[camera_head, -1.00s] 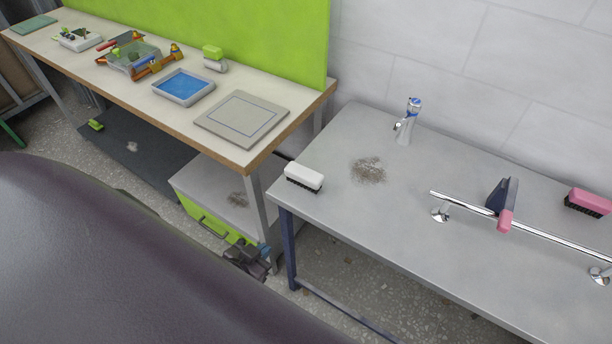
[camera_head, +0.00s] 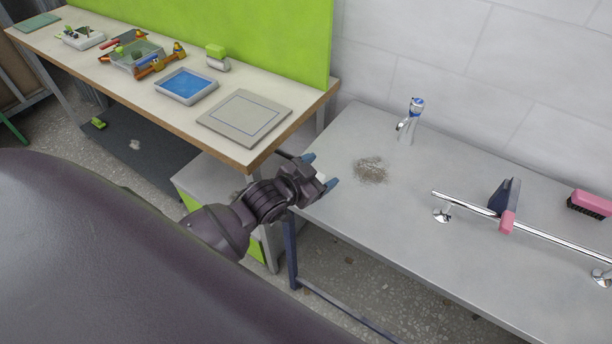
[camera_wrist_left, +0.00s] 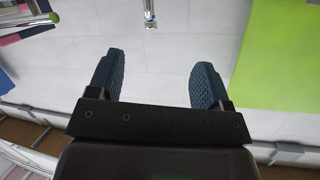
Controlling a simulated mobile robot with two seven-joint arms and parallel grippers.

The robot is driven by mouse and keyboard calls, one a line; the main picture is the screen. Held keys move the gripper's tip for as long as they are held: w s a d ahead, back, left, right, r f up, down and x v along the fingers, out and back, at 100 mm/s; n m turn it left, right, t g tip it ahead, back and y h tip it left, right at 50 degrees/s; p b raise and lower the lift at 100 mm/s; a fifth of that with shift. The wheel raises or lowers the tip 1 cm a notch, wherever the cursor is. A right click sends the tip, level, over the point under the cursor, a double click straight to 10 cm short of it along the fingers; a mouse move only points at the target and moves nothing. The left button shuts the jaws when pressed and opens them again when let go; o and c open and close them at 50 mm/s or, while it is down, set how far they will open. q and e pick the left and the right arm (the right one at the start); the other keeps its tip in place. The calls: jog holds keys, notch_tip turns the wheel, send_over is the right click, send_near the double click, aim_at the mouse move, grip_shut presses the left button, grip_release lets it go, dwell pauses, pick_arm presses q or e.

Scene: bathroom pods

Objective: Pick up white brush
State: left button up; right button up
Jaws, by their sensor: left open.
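The white brush is almost wholly hidden behind my left gripper in the head view. Only a small white patch (camera_head: 321,177), likely part of it, shows between the fingers, at the left end of the grey table (camera_head: 400,225). My left gripper (camera_head: 320,171) is open, with its blue fingertips apart in front of that spot. I cannot tell its height above the brush. In the left wrist view, the open fingers (camera_wrist_left: 155,80) have nothing between them, and the brush does not show. My right gripper is in neither view.
On the grey table are a dirt patch (camera_head: 370,170), a tap (camera_head: 410,120), a chrome rail (camera_head: 520,232) with a dark, pink-tipped tool (camera_head: 505,200), and a pink brush (camera_head: 590,204). A wooden bench (camera_head: 140,87) with several items and a green panel (camera_head: 230,35) adjoins at left.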

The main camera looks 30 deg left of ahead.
pick_arm(q)
jog(key=w+a+r+m+g, duration=0.2)
jog(key=w+r+m+g, duration=0.5)
jog(key=w, duration=0.6)
jog(key=s+a+f+m+g, duration=0.1)
jog(key=s+g, duration=0.1)
jog(key=s+a+f+m+g+y, duration=0.1)
jog(key=s+a+f+m+g, duration=0.1)
jog(key=s, duration=0.1)
jog(key=s+a+f+m+g, duration=0.1)
jog(key=s+a+g, duration=0.1)
jog(key=s+g, duration=0.1)
jog(key=shift+s+a+f+m+y, duration=0.2)
jog(key=shift+a+m+y, duration=0.1)
jog(key=shift+m, duration=0.1)
jog(key=shift+s, duration=0.2)
jog(key=shift+f+m, duration=0.3)
jog(key=shift+f, duration=0.1)
jog(key=f, duration=0.4)
jog(key=shift+d+f, duration=0.2)
jog(key=shift+d, duration=0.2)
jog(key=shift+s+d+f, duration=0.1)
jog(key=shift+d+f, duration=0.05)
jog(key=shift+f, duration=0.55)
jog(key=f, duration=0.3)
jog(key=shift+s+d+f+b, duration=0.1)
jog(key=shift+d+f+b, duration=0.05)
jog(key=shift+d+b, duration=0.2)
jog(key=shift+f, duration=0.4)
